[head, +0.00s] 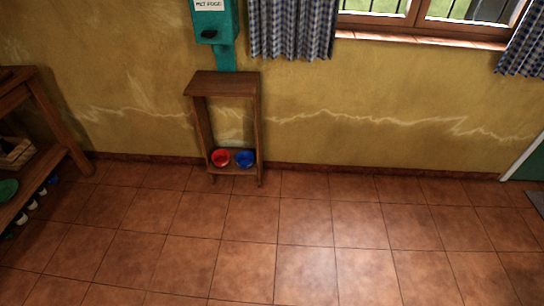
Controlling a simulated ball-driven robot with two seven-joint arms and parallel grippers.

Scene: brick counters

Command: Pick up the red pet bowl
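The red pet bowl (221,158) sits on the low shelf of a small wooden stand (222,84) against the far wall. A blue bowl (245,158) stands close on its right, on the same shelf. The stand's top board is above both bowls, and its front is open. Neither of my grippers shows in the head view.
A teal pet food dispenser (213,22) hangs above the stand. A wooden table (36,95) with a crate (17,153) and a green dish (7,190) is at the left. The tiled floor (280,225) before the stand is clear.

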